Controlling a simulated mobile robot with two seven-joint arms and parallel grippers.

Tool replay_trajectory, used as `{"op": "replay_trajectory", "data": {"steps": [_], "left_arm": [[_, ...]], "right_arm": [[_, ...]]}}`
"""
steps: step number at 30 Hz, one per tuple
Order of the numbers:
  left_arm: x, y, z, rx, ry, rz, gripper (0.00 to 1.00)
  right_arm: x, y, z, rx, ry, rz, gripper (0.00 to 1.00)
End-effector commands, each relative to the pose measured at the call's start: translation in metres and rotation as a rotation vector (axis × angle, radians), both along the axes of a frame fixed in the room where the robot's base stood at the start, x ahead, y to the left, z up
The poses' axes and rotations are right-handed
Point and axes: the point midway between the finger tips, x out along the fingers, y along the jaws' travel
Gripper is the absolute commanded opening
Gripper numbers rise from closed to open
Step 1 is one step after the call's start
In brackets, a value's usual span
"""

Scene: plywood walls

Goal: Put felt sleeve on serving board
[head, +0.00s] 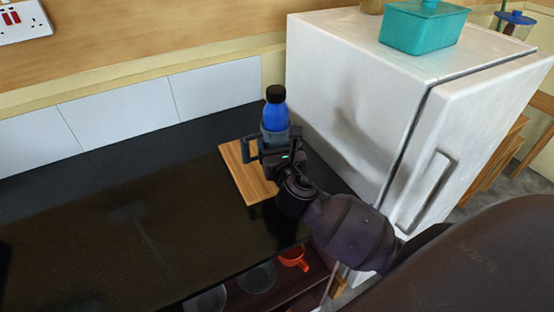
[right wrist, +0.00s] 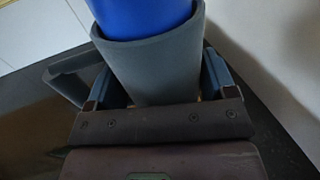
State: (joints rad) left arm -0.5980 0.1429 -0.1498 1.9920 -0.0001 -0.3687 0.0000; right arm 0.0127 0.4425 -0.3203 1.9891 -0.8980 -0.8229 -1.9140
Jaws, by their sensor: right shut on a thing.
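The felt sleeve (head: 268,134) is a grey holder with a loop handle on its left, and a blue bottle (head: 275,113) with a black cap stands upright in it. My right gripper (head: 277,150) is shut on the sleeve. In the right wrist view the sleeve (right wrist: 155,70) sits between the two fingers, with the handle to the left. The wooden serving board (head: 243,178) lies on the dark counter; the sleeve and gripper overlap its far right part in the head view. I cannot tell whether the sleeve touches the board. My left gripper is not in view.
A white fridge (head: 340,95) stands close to the right of the gripper, with a teal box (head: 420,30) on top. A tiled wall (head: 115,100) runs behind the counter (head: 130,235), which is clear to the left.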

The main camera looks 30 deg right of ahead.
Motion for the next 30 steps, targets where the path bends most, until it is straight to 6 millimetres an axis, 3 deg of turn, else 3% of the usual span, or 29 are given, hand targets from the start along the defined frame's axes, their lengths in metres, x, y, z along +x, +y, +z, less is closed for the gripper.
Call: {"op": "replay_trajectory", "data": {"steps": [5,12,26,27,30], "left_arm": [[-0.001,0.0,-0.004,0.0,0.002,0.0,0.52],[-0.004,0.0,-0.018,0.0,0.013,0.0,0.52],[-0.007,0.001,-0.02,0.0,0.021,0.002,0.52],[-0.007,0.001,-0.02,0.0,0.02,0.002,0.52],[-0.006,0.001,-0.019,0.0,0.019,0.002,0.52]], "right_arm": [[0.0,0.0,-0.01,-0.002,-0.002,0.001,0.53],[0.0,0.0,-0.042,-0.001,0.0,0.001,0.53],[0.0,0.0,-0.046,-0.001,-0.003,0.001,0.53],[0.0,0.0,-0.046,0.0,-0.001,0.0,0.83],[0.0,0.0,-0.046,0.0,-0.001,0.0,0.99]]}}
